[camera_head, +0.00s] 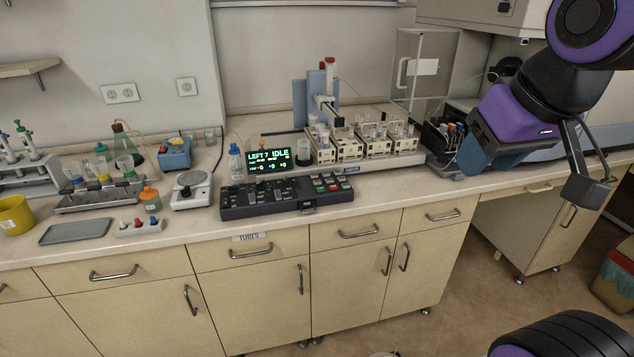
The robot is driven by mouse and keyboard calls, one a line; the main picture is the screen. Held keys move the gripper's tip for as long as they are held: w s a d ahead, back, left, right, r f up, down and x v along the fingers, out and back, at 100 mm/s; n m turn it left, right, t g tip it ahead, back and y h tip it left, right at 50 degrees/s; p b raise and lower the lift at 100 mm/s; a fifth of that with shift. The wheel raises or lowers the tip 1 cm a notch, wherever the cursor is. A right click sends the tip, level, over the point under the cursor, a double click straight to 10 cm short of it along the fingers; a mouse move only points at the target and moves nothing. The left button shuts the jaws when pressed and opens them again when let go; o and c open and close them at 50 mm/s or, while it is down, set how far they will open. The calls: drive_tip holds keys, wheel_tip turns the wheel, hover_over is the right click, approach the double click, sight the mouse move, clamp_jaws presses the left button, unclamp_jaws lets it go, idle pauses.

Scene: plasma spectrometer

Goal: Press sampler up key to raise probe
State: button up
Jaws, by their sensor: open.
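The sampler (327,106) stands at the back of the bench, with a blue upright, a pale arm and a red-tipped probe part above several vial racks (376,146). A black key panel (262,198) lies in front of it near the bench's front edge, with dark keys and a few red, green and white ones at its right. The key labels are too small to read, so I cannot tell which is the up key. A display (269,161) behind the panel reads "LEFT 7 IDLE". My gripper (530,180) is open at the right, apart from the panel.
Left of the panel are a small balance (191,190), an orange-capped bottle (150,199), a grey tray (76,231) and a yellow cup (15,214). A dark box (443,140) of tools stands right of the racks. The bench top right of the panel is clear.

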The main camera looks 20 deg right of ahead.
clamp_jaws()
idle(1.8)
